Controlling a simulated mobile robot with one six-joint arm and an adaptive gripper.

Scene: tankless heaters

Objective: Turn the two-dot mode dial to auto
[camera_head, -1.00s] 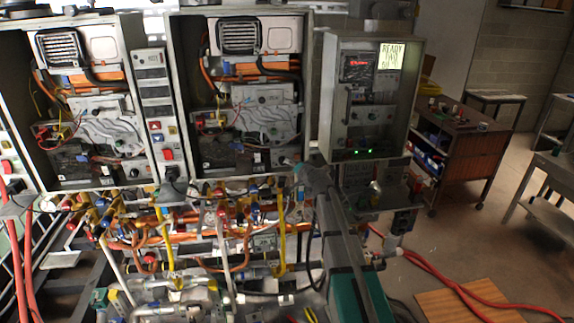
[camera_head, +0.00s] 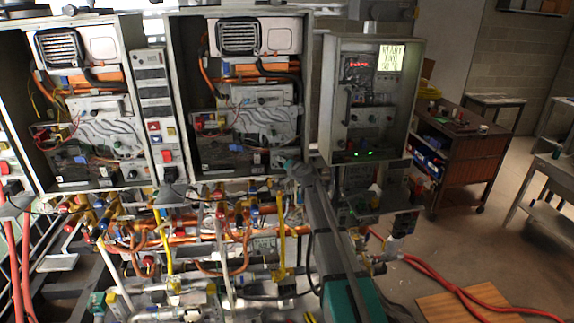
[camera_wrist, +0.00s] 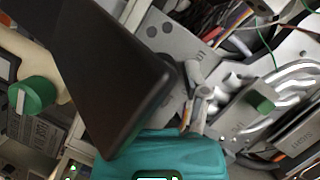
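Two open heater cabinets (camera_head: 168,100) stand side by side in the head view, with wiring, pipes and small knobs inside. The wrist view shows a green knob with a pale bar (camera_wrist: 35,97) at the left and a smaller green knob (camera_wrist: 262,102) on a grey plate at the right. I cannot make out two dots or an auto mark on either. My gripper (camera_head: 291,165) is at the lower right corner of the right cabinet. In the wrist view, a dark block and teal housing fill the near middle; the fingertips cannot be told apart, and no grasp shows.
A grey control box (camera_head: 372,100) with a red display and a yellow note hangs to the right of the cabinets. Pipes and valves (camera_head: 200,235) crowd the space below. A wooden cart (camera_head: 462,150) stands at the right, and red hoses (camera_head: 455,285) lie on the floor.

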